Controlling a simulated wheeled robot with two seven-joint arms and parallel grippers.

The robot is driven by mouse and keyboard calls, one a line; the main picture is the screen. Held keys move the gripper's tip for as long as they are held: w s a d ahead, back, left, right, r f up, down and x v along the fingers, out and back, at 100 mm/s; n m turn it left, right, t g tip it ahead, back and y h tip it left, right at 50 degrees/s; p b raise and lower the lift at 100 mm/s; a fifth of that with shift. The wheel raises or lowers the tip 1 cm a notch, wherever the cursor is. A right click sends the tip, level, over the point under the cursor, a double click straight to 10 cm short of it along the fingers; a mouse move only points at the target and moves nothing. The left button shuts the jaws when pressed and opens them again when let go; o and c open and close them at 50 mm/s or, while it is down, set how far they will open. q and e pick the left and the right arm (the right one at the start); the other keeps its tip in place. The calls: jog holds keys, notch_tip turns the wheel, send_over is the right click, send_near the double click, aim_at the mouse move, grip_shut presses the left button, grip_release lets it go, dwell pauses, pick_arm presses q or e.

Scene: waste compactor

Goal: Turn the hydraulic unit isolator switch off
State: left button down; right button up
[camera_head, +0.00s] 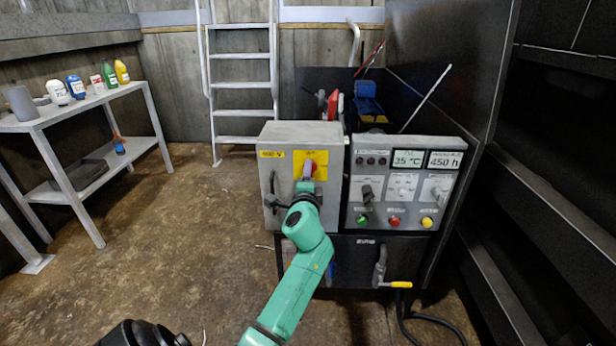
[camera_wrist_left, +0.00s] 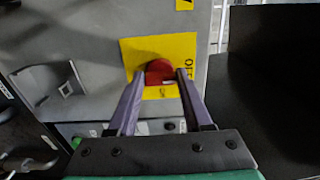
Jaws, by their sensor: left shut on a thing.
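The isolator switch is a red knob (camera_head: 309,168) on a yellow plate (camera_head: 299,157), on the front of a grey cabinet (camera_head: 330,133). In the left wrist view the red knob (camera_wrist_left: 159,71) sits between the two fingers of my left gripper (camera_wrist_left: 160,75), on the yellow plate (camera_wrist_left: 131,50) with an "OFF" label at its right edge. In the head view my left gripper (camera_head: 306,186) reaches the knob from below and is shut on it. The fingers partly cover the knob, and I cannot tell which position it points to. My right gripper is not in view.
A control panel (camera_head: 402,142) with displays and coloured buttons stands right of the cabinet. A yellow-handled valve (camera_head: 396,284) is below it. A shelf (camera_head: 90,101) with bottles is at the left, and a ladder (camera_head: 240,85) at the back. The floor between is clear.

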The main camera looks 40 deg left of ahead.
pick_arm(q)
jog(key=shift+f, duration=0.1)
dwell(0.3)
jog(key=shift+c, duration=1.6)
grip_release()
jog(key=v, duration=1.4)
jog(key=shift+s+d, duration=0.2)
jog(key=shift+s, duration=0.05)
